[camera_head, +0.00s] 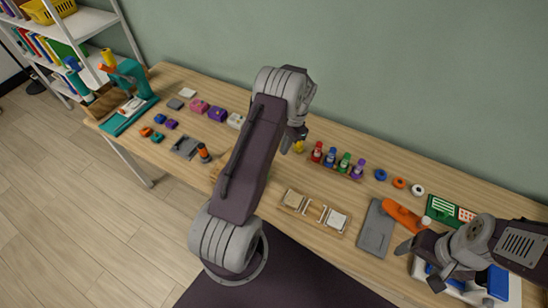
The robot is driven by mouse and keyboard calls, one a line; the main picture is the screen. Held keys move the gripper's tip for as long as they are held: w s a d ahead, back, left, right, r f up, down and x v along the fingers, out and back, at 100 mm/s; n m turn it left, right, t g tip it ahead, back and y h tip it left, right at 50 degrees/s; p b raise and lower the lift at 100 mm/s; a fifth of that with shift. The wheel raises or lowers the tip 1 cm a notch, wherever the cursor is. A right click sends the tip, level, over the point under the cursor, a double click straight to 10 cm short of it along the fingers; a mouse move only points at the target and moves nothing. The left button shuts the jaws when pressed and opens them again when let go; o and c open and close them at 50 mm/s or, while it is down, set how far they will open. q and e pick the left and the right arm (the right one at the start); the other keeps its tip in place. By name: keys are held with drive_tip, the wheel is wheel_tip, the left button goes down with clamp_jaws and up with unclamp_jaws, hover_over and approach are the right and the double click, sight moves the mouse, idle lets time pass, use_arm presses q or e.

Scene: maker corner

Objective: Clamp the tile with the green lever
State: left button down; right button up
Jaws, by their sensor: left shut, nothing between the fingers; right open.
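A wooden tray (326,230) with several pale tiles or blocks lies near the front middle of the table; a white tile (335,220) is at its right end. I cannot make out a green lever; my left arm hides part of the table. A grey fixture (185,147) with an orange-topped black part (203,153) beside it lies left of that arm. My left gripper (291,140) is shut and empty, close to a yellow object (299,147); I cannot tell if they touch. My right gripper (420,266) is open at the lower right, over the table's front edge area.
Small bottles (331,157) stand in a rack at the back. A grey plate (375,230) and an orange tool (402,216) lie left of my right gripper. A green board (441,208) is behind it. A teal machine (131,76) stands at the far left.

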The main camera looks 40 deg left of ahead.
use_arm(q)
drive_tip(key=s+f, duration=0.1)
drive_tip(key=s+a+f+p, duration=0.1)
drive_tip(key=s, duration=0.1)
drive_tip(key=s+f+p, duration=0.1)
drive_tip(key=shift+s+a+f, duration=0.2)
drive_tip(key=shift+s+a, duration=0.1)
drive_tip(key=shift+a, duration=0.1)
